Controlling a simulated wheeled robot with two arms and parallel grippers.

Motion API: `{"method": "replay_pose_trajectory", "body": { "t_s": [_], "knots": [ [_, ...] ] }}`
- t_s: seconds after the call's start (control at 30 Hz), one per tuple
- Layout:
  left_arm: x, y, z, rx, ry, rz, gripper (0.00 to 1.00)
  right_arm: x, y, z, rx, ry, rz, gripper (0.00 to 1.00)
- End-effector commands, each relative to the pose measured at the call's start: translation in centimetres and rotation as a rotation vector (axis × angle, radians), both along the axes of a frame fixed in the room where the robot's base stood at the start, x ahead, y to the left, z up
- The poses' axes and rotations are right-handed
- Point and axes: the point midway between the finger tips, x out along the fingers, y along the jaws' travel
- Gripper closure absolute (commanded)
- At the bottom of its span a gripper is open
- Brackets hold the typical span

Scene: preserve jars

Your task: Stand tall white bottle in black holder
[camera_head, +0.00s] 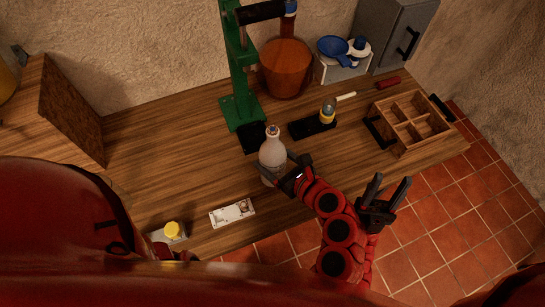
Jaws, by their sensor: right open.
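The tall white bottle (272,152) stands about upright near the middle of the wooden table, its lower part partly covered by a gripper. A black square block (251,139), which looks like the black holder, sits at the foot of the green press, just behind the bottle. My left gripper (287,174) is at the bottle's lower right side. Its fingers are partly hidden, so I cannot tell whether they close on it. My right gripper (388,188) is open and empty, fingers up, over the table's front edge at the right.
The green press (237,70) rises behind the bottle. A black tray (299,130) with a yellow-and-grey item lies to its right, then a divided wooden crate (410,122). A white tray (232,214) and a yellow-capped jar (172,230) are near the front edge.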

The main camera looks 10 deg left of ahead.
Motion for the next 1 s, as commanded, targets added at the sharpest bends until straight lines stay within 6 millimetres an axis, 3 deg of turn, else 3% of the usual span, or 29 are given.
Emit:
{"method": "replay_pose_trajectory", "body": {
  "t_s": [0.17, 1.0],
  "knots": [
    [0.2, 0.2, -0.1, 0.002, -0.007, 0.002, 1.0, 0.0, 0.0, -1.2, 0.0, 0.0, 0.0, 0.5],
    [5.6, 3.8, -0.1, 0.002, -0.007, 0.002, 1.0, 0.0, 0.0, -4.8, 0.0, 0.0, 0.0, 0.5]
  ]
}}
